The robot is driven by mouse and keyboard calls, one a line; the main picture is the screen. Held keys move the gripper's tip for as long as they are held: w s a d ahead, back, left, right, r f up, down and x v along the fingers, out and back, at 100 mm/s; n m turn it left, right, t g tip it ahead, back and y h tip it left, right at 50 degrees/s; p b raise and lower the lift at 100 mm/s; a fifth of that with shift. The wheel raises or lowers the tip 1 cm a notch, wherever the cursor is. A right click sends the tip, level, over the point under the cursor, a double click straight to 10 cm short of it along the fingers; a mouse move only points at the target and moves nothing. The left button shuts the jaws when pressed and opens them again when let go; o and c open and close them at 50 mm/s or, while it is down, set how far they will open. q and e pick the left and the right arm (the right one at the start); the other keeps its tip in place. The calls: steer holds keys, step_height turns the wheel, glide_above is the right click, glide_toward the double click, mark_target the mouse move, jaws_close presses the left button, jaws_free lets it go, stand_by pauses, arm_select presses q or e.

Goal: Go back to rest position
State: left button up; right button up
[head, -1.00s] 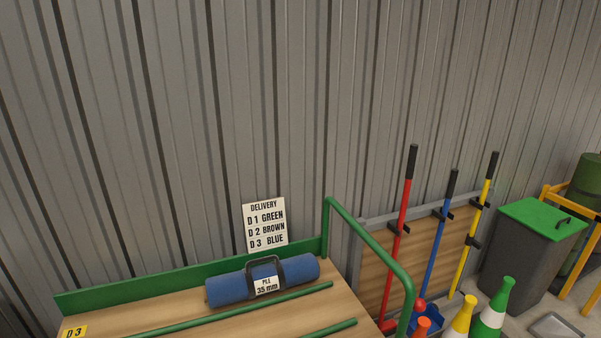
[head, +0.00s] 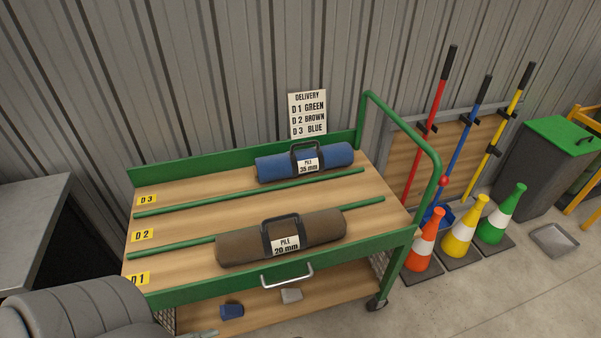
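A grey ribbed part of my own arm fills the lower left corner. The green-framed cart (head: 350,252) has lanes marked D1, D2 and D3, divided by green rails. A blue turf roll (head: 335,155) tagged "PILE 35 mm" lies in the D3 lane at the back.
A delivery sign (head: 308,114) is on the wall behind the cart. A grey table (head: 35,215) stands at the left. Orange (head: 422,232), yellow (head: 464,220) and green (head: 500,215) cones, tools and a bin (head: 545,165) stand at the right.

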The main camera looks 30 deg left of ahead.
arm_select(q)
steer(key=s+a+f+n+g+y, duration=0.35)
steer(key=s+f, duration=0.25)
steer(key=f, duration=0.2)
steer(key=s+a+f+n+g+y, duration=0.3)
steer(key=s+f+n+g+y, duration=0.15)
steer(key=s+f, duration=0.35)
steer(key=d+f+n+g+h, duration=0.1)
steer(key=d+f+n+g, duration=0.25)
steer(key=d+f, duration=0.45)
steer(key=w+d, duration=0.6)
steer(key=shift+d+r+h, duration=0.3)
steer(key=shift+r, duration=0.15)
